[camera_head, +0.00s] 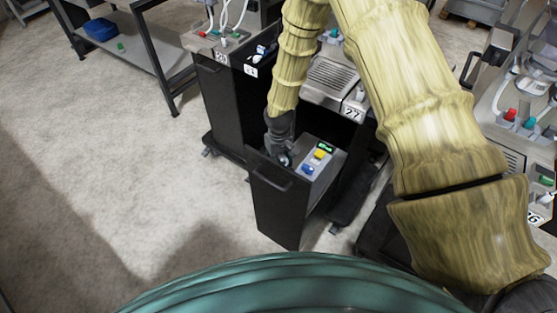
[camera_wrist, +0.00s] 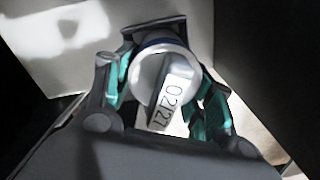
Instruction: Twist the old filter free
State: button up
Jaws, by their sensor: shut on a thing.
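The old filter (camera_wrist: 148,72) is a round, pale cap with a raised grip bar and a label reading "02/27". In the wrist view it sits between the green-padded fingers of my gripper (camera_wrist: 162,92), which is shut on it. In the head view my gripper (camera_head: 281,152) reaches down into the near end of a pulled-out black drawer unit (camera_head: 283,210). The filter is mostly hidden there by the gripper. Whether the filter is still seated cannot be told.
The left floor is clear.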

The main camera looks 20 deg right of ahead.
jog(key=shift+s+f, duration=0.15)
jog(key=shift+s, duration=0.35)
jog(key=shift+w+p, duration=0.25)
jog(key=shift+p, duration=0.3)
jog(key=shift+w, duration=0.4)
jog(key=shift+d+r, duration=0.1)
jog(key=shift+r, duration=0.1)
jog(key=shift+w, duration=0.1)
jog(key=m, duration=0.4)
jog(key=shift+w+d, duration=0.1)
jog(key=shift+d, duration=0.1)
jog(key=shift+r+m, duration=0.15)
jog(key=shift+m, duration=0.35)
jog(key=shift+d+m+p, duration=0.15)
jog(key=shift+m+p, duration=0.4)
jog(key=shift+m, duration=0.45)
